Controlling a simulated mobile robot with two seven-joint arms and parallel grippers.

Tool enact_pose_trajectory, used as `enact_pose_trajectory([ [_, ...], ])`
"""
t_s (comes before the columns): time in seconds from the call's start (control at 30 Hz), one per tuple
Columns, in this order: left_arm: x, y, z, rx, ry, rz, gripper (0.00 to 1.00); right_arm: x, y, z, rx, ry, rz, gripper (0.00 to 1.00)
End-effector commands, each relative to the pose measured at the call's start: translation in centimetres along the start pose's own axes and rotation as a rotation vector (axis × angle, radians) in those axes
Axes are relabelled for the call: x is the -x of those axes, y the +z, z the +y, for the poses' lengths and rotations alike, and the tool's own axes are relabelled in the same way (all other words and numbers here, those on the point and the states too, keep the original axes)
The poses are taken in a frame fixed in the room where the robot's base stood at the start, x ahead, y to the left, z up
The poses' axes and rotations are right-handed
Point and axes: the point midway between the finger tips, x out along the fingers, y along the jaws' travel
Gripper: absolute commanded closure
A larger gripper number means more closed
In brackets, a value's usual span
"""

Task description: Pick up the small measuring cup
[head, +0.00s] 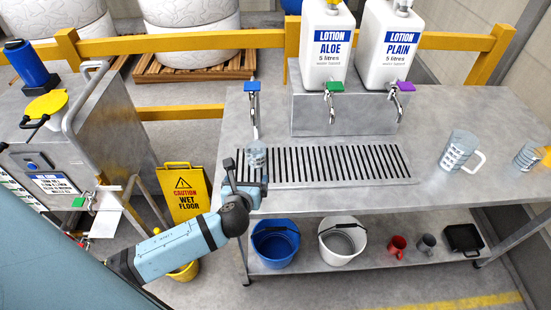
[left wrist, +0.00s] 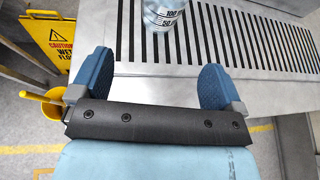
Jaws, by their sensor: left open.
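The small measuring cup (head: 256,158) is clear with dark markings and stands at the left end of the slotted drain grate (head: 345,165), below the blue-handled tap. My left gripper (head: 246,176) is at the bench's front left edge, just in front of the cup, open and empty. In the left wrist view the cup (left wrist: 163,14) shows at the top edge, partly cut off, with "100" and "50" marks. It lies beyond the two blue fingers (left wrist: 155,78), apart from them and roughly in line with the gap. My right gripper is not in view.
A larger measuring jug (head: 457,152) with a handle stands right on the bench; another vessel (head: 527,157) is at the far right. Lotion bottles (head: 325,45) stand on a steel block behind the grate. A yellow wet-floor sign (head: 184,192) stands left. Buckets (head: 275,243) sit on the lower shelf.

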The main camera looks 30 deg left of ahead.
Motion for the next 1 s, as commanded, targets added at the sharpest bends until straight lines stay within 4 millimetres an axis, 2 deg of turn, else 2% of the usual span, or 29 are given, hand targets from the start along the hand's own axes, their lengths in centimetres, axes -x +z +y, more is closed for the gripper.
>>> enact_pose_trajectory([
  [0.3,-5.9,0.1,0.0,-0.003,0.003,-0.002,0.06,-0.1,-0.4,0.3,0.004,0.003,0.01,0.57],
  [0.4,-7.3,0.1,0.0,-0.002,0.001,-0.002,0.06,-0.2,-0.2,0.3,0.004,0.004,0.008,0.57],
  [0.63,-8.9,0.2,-0.1,0.001,0.001,-0.001,0.06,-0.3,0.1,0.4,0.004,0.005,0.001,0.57],
  [0.83,-11.9,0.4,-0.6,0.002,0.002,0.0,0.06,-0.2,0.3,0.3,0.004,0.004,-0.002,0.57],
  [1.0,-13.4,0.3,-0.5,0.0,0.0,0.001,0.06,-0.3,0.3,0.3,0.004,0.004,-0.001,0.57],
])
